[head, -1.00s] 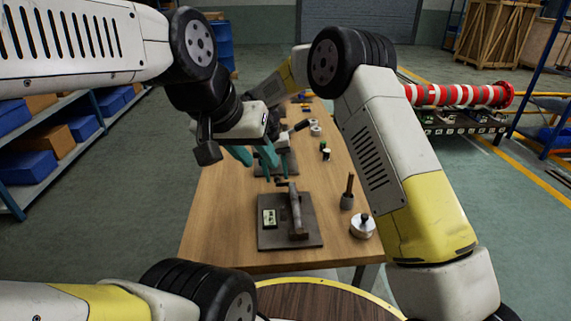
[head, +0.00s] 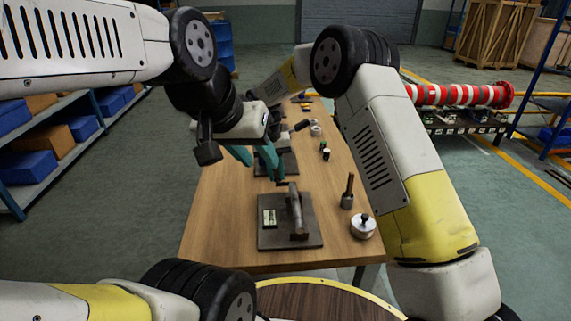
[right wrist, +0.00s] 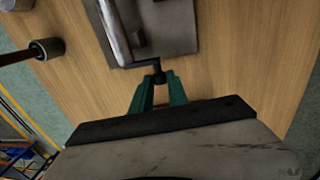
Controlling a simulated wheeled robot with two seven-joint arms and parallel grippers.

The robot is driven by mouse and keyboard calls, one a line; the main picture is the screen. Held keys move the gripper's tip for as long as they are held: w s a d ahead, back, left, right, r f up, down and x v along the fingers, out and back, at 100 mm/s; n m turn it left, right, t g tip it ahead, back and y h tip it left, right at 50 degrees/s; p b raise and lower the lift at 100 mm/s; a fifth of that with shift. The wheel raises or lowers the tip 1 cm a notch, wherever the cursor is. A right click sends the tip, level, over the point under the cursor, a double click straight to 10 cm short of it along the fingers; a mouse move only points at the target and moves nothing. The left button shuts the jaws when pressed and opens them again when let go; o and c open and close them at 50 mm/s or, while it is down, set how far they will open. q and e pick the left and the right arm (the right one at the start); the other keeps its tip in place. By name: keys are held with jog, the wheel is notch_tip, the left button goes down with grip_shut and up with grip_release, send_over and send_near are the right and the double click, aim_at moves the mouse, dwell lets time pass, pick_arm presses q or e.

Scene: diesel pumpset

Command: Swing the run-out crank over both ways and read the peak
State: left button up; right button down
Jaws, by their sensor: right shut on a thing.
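A short dark crank (right wrist: 158,72) sticks out from the fixture's far end. My right gripper (right wrist: 160,85) has its teal fingers shut on the crank's end; in the head view they reach down to the fixture's far side. Whether the left jaws are open is unclear.
A cup with an upright handle (head: 347,192) and a round metal piece with a black knob (head: 363,228) stand right of the plate. A second dark plate (head: 290,163) lies farther back. Small items stand at the table's far right. The table's left strip is clear.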

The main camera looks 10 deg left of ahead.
jog(key=shift+d+r, duration=0.1)
jog(key=shift+d, duration=0.05)
jog(key=shift+w+d+r+g+y, duration=0.15)
jog(key=shift+d+r+g+y, duration=0.15)
jog(key=shift+y, duration=0.6)
jog(key=shift+w+d+r+g+y, duration=0.1)
jog(key=shift+d+r+g+y, duration=0.15)
jog(key=shift+y, duration=0.65)
jog(key=shift+w+d+r+g+y, duration=0.1)
jog(key=shift+d+r+g+y, duration=0.15)
jog(key=shift+y, duration=0.5)
jog(key=shift+d+r+g+y, duration=0.1)
jog(key=shift+d+y, duration=0.2)
jog(key=shift+y, duration=0.45)
jog(key=c, duration=1.3)
grip_release()
jog(key=shift+r, duration=0.1)
jog(key=v, duration=0.7)
jog(key=shift+d+r, duration=0.15)
jog(key=shift+r, duration=0.15)
